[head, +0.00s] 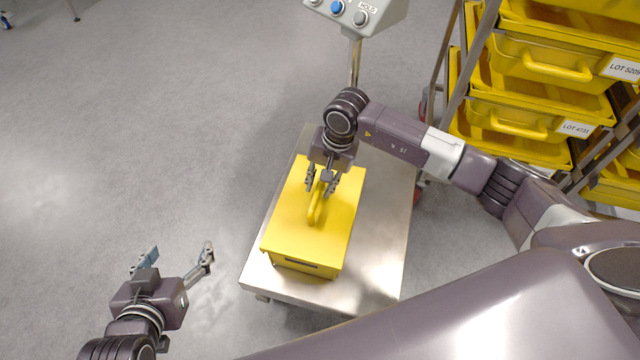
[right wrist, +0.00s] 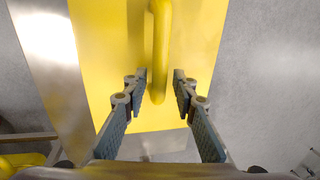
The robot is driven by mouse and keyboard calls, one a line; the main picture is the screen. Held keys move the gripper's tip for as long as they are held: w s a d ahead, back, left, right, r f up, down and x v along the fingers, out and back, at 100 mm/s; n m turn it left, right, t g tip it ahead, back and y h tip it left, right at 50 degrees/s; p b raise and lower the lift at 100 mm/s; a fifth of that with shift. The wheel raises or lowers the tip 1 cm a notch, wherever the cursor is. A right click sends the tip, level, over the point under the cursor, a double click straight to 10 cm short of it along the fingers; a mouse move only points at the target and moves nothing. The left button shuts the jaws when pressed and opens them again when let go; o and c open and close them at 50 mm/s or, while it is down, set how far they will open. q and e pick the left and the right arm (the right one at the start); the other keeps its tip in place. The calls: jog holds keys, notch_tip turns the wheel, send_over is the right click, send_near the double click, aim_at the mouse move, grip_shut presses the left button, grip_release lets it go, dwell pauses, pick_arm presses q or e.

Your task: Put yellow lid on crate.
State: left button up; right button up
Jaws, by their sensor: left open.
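The yellow lid (head: 297,207) lies on top of the yellow crate (head: 303,266) on a metal table. The lid looks flat and in line with the crate; the seam is too small to judge fully. A raised yellow handle (head: 315,212) runs along its middle. My right gripper (head: 322,187) is over the lid, its fingers on either side of the handle. In the right wrist view, the fingers (right wrist: 160,76) stand apart, with gaps beside the handle (right wrist: 160,40). My left gripper (head: 180,252) is open and empty, left of the table.
The steel table (head: 384,240) has bare room right of the crate. A grey control box with buttons (head: 357,14) stands on a post behind it. A rack of yellow bins (head: 535,75) stands at the right. The floor at the left is clear.

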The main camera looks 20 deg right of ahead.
jog(key=shift+o, duration=0.3)
jog(key=v, duration=1.2)
jog(key=shift+a, duration=0.15)
